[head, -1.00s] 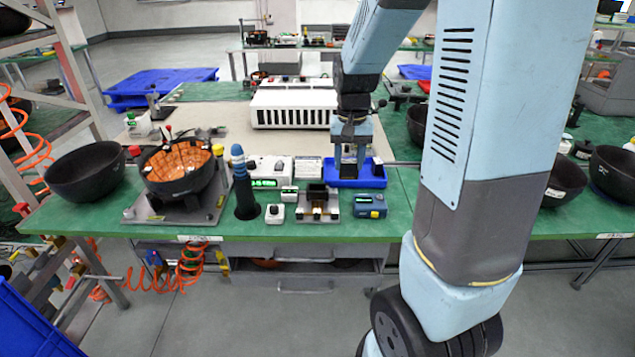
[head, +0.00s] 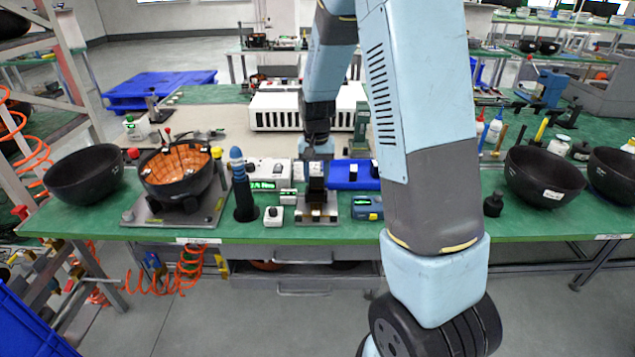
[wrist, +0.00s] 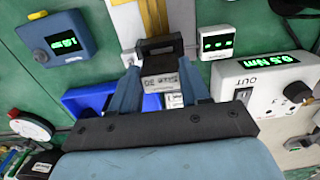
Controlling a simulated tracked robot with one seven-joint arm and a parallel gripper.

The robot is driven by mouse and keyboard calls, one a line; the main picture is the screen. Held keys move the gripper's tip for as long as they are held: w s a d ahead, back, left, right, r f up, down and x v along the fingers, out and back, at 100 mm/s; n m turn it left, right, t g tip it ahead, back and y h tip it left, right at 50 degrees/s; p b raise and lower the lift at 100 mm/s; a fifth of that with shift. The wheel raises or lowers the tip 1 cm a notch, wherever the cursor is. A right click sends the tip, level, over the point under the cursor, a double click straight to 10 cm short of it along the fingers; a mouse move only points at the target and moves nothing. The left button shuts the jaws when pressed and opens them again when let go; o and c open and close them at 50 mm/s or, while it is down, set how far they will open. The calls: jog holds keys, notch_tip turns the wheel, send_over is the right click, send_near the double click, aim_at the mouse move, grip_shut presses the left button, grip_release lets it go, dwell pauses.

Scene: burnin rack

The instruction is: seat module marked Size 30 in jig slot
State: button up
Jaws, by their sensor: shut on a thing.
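My gripper (head: 317,172) is shut on a dark module (head: 316,185) above the jig (head: 317,214). In the wrist view, the blue fingers of my gripper (wrist: 160,88) stand on both sides of the module (wrist: 158,68). The module has a pale label that is upside down in this view and seems to read Size 30. The jig (wrist: 160,42) lies just beyond it, with its dark slot part partly covered by the module. I cannot tell whether the module touches the slot.
A blue tray (head: 343,184) with dark modules stands right behind the jig. A blue meter (head: 367,209) is right of the jig. A small white box (head: 274,216) and a dark cylinder with a blue top (head: 242,190) are to its left. A white display unit (head: 262,172) stands behind.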

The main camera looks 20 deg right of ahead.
aim_at(316, 175)
jog(key=shift+f, duration=1.6)
jog(key=shift+f, duration=0.1)
jog(key=o, duration=1)
jog(key=shift+o, duration=0.2)
notch_tip(316, 175, up, 12)
jog(key=shift+r, duration=0.2)
jog(key=s+r+n+t, duration=0.2)
jog(key=s+r+t, duration=0.1)
jog(key=s+r, duration=0.95)
jog(key=s+r+n+t, duration=0.1)
jog(key=s+r+t, duration=0.1)
jog(key=s, duration=1.3)
jog(key=shift+d+r+n+t, duration=0.3)
jog(key=shift+r, duration=0.35)
